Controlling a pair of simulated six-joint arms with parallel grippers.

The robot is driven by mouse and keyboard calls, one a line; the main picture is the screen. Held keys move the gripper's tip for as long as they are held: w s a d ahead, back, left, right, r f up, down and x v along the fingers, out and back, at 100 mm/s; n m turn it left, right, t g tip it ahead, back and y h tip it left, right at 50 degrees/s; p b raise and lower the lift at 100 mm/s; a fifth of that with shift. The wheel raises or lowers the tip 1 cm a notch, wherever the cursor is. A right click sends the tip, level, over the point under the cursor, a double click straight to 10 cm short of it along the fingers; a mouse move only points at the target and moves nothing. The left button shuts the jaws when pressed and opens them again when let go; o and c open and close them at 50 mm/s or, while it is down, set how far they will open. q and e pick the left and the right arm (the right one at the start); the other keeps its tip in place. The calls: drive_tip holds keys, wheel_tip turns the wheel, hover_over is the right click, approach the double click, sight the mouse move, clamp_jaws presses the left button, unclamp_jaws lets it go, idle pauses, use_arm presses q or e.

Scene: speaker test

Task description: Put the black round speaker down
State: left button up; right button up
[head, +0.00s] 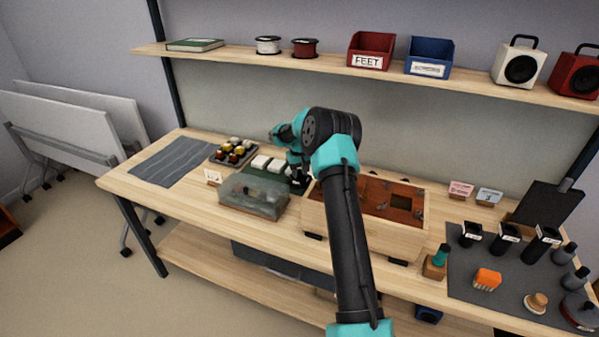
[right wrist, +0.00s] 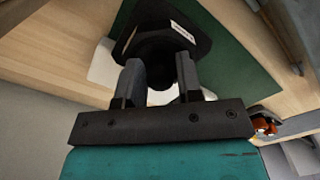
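The black round speaker (right wrist: 160,22), dark with a small white label, is at the fingertips of my right gripper (right wrist: 160,72) in the right wrist view. The fingers stand apart with its dark body filling the gap between their tips. In the head view the right gripper (head: 297,172) is low over the green mat (head: 247,176), beside white blocks (head: 268,164); my arm hides part of this area. The green mat also shows behind the speaker in the right wrist view (right wrist: 238,50). I cannot tell whether the speaker touches the mat. My left gripper is not in view.
A transparent box (head: 253,197) stands in front of the mat. A wooden tray with a reddish-brown inside (head: 411,240) is to the right. A compartment tray of small parts (head: 233,151) and a grey cloth (head: 170,161) lie to the left. A shelf (head: 330,64) runs above.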

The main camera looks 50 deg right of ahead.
drive_tip(key=o, duration=0.3)
wheel_tip(320, 180, up, 12)
drive_tip(key=shift+r, duration=0.15)
idle(0.6)
idle(0.5)
